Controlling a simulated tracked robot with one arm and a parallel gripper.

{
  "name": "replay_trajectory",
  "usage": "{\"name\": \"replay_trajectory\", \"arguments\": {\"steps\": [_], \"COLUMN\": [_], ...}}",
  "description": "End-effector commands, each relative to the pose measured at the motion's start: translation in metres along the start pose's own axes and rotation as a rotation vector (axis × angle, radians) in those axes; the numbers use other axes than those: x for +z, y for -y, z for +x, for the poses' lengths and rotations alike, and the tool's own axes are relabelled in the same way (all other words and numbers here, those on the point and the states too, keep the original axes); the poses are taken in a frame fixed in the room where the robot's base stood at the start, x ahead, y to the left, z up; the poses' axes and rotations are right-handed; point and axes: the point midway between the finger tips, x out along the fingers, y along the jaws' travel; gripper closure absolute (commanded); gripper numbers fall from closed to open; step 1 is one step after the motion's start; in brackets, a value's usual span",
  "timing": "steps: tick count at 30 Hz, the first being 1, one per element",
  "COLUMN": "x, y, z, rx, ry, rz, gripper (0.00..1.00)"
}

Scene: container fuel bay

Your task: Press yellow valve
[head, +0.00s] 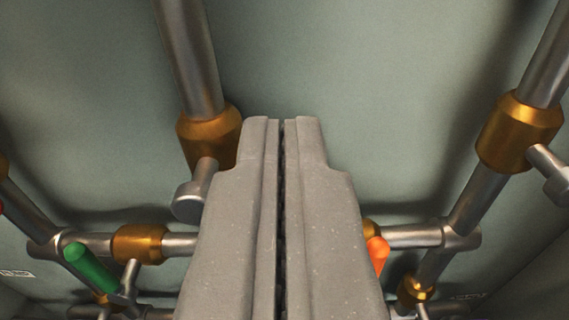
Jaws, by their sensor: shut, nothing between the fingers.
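My gripper (282,124) fills the lower middle of the head view, its two grey fingers shut together with only a thin dark seam between them. No handle that is plainly yellow shows. A brass-gold valve body (205,142) sits on a vertical pipe just left of the fingertips, with a silver stub (192,195) pointing down from it. The left finger overlaps its right edge in the picture; I cannot tell whether they touch. An orange handle (377,253) shows right of the fingers, partly hidden by them. A green handle (88,266) is at lower left.
Another brass valve body (519,132) sits on the slanted right pipe. A brass fitting (139,244) is on the horizontal pipe at lower left. A bit of red shows at the left edge. The grey-green wall (370,90) behind is bare above the fingertips.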

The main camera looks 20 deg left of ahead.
Motion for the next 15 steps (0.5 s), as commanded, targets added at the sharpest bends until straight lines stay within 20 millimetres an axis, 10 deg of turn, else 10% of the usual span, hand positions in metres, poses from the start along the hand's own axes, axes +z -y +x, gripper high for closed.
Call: {"name": "replay_trajectory", "arguments": {"steps": [15], "x": [0.0], "y": [-0.002], "z": [-0.067], "rx": [0.003], "ry": [-0.003], "rz": [0.001], "gripper": [1.0]}}
